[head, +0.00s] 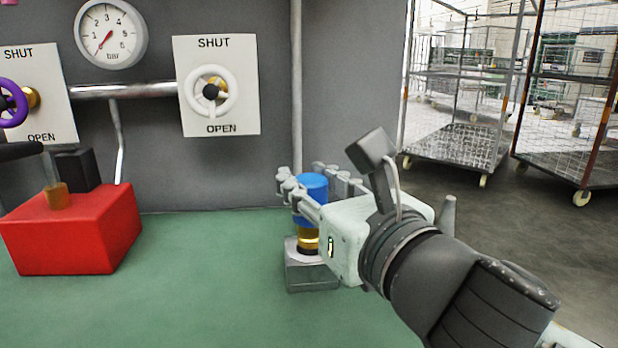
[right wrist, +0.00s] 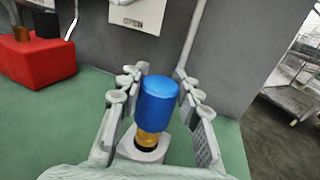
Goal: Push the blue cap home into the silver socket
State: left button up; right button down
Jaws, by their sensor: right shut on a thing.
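The blue cap (head: 313,186) stands upright, with a brass-coloured lower part (head: 308,236) showing under it. It also shows in the right wrist view (right wrist: 158,100). Below it is the silver socket (head: 312,279), a grey block with a pale top on the green bench. A dark ring shows where the brass part meets the socket's top; how deep it sits I cannot tell. My right gripper (head: 310,190) comes in from the right and is shut on the blue cap, one finger on each side of it. My left gripper is not in view.
Behind are a gauge (head: 110,35), a pipe and valve panels (head: 218,115). A thin vertical pipe (head: 297,90) rises behind the cap. The bench between is clear.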

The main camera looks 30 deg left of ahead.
jog(key=shift+f+b, duration=1.15)
jog(key=shift+f, duration=0.7)
jog(key=c, duration=1)
grip_release()
notch_tip(320, 180, up, 10)
